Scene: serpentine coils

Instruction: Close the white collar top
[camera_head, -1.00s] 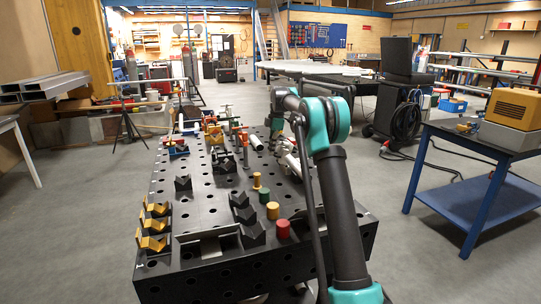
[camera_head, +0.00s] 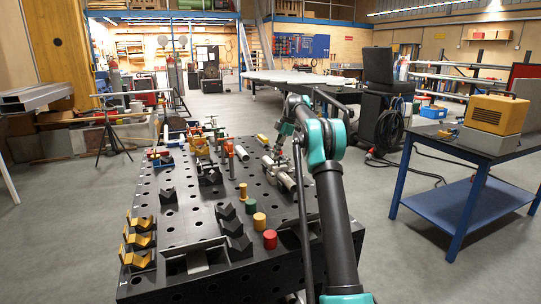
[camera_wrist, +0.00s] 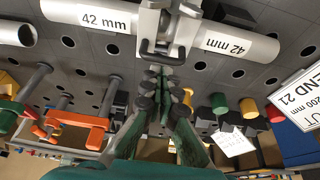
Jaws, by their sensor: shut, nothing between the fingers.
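The light collar (camera_wrist: 168,28) sits at the top middle of the wrist view, between tube ends (camera_wrist: 90,16) labelled "42 mm". A dark metal latch or bracket hangs at its near side. I cannot tell how far its top is open. In the head view the collar area (camera_head: 279,163) is small and partly covered by my arm. My gripper (camera_wrist: 160,76) shows with its green fingers and dark pads brought together, empty, just below the latch in the picture. I cannot tell whether it touches the collar.
The dark perforated bench (camera_head: 170,225) carries yellow V-blocks (camera_head: 139,240), orange clamps (camera_wrist: 75,122), and red (camera_head: 270,240), green (camera_head: 259,220) and yellow pegs. A blue table (camera_head: 465,190) with a yellow case stands at right.

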